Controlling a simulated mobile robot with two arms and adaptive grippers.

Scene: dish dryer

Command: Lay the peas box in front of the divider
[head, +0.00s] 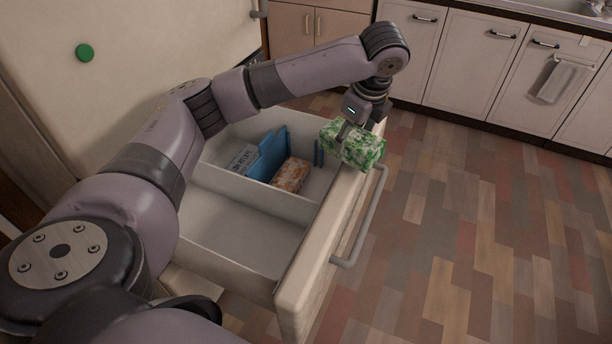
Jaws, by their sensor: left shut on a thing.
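The peas box (358,149) is green and white and hangs from my left gripper (349,131), which is shut on it. Box and gripper show over the front wall of the open drawer, at its far right corner. The blue divider (268,157) stands upright in the far compartment of the drawer (242,225). My right gripper is not in view.
An orange and white box (291,175) lies between the divider and the drawer front. A white package with dark print (239,159) lies behind the divider. The near compartment looks empty. A grey handle (367,220) runs along the drawer front.

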